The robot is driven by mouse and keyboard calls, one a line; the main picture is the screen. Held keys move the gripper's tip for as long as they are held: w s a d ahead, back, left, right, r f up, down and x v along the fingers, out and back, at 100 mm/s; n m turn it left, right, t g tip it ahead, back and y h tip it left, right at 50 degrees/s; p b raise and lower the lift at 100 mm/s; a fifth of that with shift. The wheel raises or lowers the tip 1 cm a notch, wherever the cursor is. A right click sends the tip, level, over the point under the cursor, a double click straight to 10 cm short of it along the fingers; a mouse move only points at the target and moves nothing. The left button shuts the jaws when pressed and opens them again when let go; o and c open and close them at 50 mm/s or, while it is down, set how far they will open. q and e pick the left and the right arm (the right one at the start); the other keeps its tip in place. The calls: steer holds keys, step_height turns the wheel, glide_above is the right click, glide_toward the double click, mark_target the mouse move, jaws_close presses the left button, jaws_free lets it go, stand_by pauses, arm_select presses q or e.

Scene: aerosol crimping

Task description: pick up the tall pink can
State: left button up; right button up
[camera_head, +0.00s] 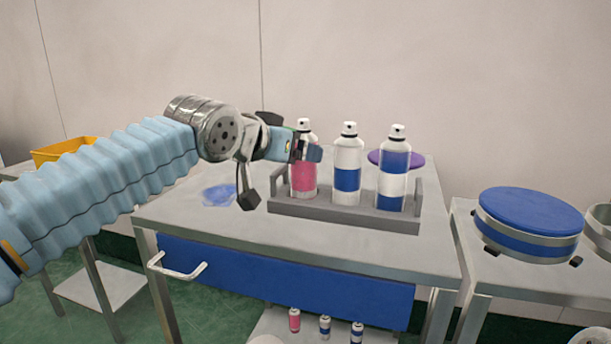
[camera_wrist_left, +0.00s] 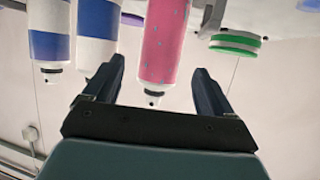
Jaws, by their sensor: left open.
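The tall pink can (camera_head: 304,180) stands upright at the left end of a grey rack (camera_head: 330,213) on the table. It has a white top, and my gripper partly covers it in the head view. My left gripper (camera_head: 307,152) is level with the can's upper part. In the left wrist view the pink can (camera_wrist_left: 163,45) appears upside down, with its nozzle between the open fingers of my left gripper (camera_wrist_left: 158,85). The fingers stand apart from it on both sides. My right gripper is not in view.
Two white-and-blue cans (camera_head: 347,165) (camera_head: 393,170) stand beside it in the rack. A purple disc (camera_head: 384,157) lies behind them. A blue round lid (camera_head: 528,210) is on the right table. A yellow bin (camera_head: 62,151) is at far left. The table's front left is clear.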

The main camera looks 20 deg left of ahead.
arm_select(q)
steer(key=p+x, duration=0.1)
steer(key=x, duration=0.6)
steer(key=shift+r, duration=0.1)
steer(key=c, duration=1.4)
steer(key=shift+o, duration=0.2)
steer(key=shift+r, duration=0.1)
